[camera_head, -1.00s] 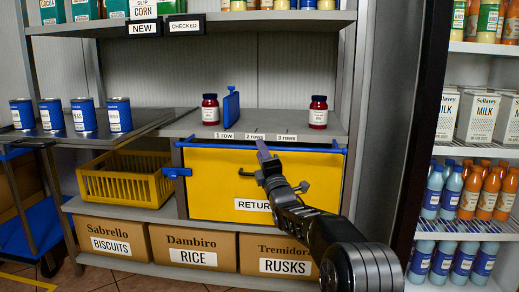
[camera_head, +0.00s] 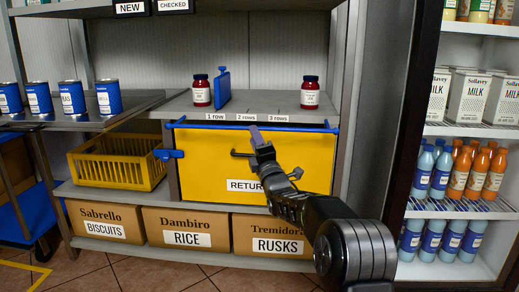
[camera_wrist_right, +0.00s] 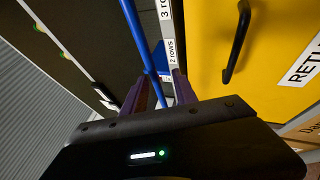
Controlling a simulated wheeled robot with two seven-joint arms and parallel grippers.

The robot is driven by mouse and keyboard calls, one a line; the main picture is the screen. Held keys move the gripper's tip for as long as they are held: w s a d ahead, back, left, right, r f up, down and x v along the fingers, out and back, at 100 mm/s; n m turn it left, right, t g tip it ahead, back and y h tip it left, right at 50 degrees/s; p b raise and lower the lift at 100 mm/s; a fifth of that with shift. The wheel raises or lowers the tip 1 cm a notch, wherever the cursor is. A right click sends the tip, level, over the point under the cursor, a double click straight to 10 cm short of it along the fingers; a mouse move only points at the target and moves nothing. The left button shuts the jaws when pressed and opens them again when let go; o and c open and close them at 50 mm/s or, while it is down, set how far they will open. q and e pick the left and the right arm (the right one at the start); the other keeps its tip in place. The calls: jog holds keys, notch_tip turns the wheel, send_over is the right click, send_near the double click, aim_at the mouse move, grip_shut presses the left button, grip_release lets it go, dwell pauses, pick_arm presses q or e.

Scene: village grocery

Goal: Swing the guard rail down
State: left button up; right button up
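The blue guard rail (camera_head: 300,129) runs level along the shelf's front edge, just above the yellow returns panel (camera_head: 210,178). My right gripper (camera_head: 254,130) is at the middle of the rail, below the row labels. In the right wrist view the rail (camera_wrist_right: 143,45) runs down between my two purple fingers (camera_wrist_right: 159,90), which stand apart on either side of it. I cannot tell whether either finger touches it. My left gripper is not in view.
Two red jars (camera_head: 201,90) (camera_head: 310,92) and a blue upright divider (camera_head: 222,88) stand on the shelf behind the rail. A black handle (camera_wrist_right: 238,42) sticks out of the yellow panel beside my gripper. A blue latch (camera_head: 168,154) sits at the panel's left edge.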

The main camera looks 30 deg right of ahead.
jog(key=p+v, duration=0.1)
jog(key=v, duration=0.6)
jog(key=shift+s+f+p, duration=0.15)
jog(key=shift+s+p, duration=0.2)
